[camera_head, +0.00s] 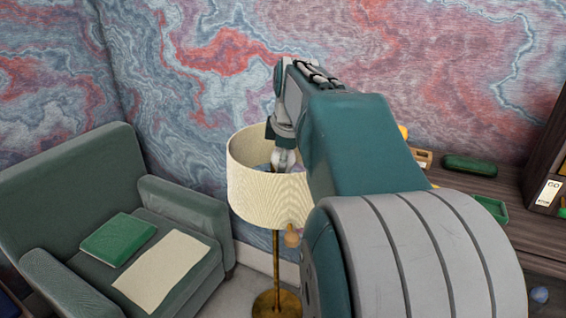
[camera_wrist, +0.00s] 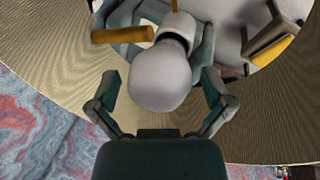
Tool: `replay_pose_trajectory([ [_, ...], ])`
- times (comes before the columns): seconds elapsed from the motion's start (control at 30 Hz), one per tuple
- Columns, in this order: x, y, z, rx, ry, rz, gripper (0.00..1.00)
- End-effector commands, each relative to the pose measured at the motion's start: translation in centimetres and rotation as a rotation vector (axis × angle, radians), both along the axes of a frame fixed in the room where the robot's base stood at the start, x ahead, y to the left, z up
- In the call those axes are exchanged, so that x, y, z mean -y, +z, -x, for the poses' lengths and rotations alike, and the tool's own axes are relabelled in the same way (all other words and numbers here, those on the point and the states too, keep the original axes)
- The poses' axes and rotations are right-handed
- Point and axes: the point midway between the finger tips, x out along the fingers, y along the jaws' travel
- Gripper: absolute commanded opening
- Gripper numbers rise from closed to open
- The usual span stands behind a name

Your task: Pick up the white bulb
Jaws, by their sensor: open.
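The white bulb (camera_wrist: 160,78) is inside the lampshade, with its rounded end facing the wrist camera and its neck running into a pale fitting behind it. In the wrist view my gripper (camera_wrist: 162,92) is open, one finger on each side of the bulb, with gaps between fingers and bulb.
The shade's wall rings my gripper closely. A brass lamp pole (camera_head: 276,262) stands below. A green armchair (camera_head: 62,180) at left holds a green book (camera_head: 118,238) and a cream sheet (camera_head: 162,270). A dark wood desk (camera_head: 525,238) is at right. A patterned wall lies behind.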

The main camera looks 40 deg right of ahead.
Motion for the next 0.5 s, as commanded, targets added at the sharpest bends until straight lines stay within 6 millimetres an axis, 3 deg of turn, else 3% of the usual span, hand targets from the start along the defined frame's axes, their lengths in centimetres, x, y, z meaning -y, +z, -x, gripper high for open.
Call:
replay_pose_trajectory([
  [0.03, 0.00, 0.01, 0.00, 0.000, 0.000, 0.000, 1.00],
  [0.1, 0.00, 0.02, 0.01, 0.000, 0.000, 0.000, 0.69],
  [0.2, 0.00, 0.02, 0.01, 0.000, 0.000, 0.000, 0.31],
  [0.5, -0.01, -0.04, 0.03, -0.002, 0.000, -0.001, 0.31],
])
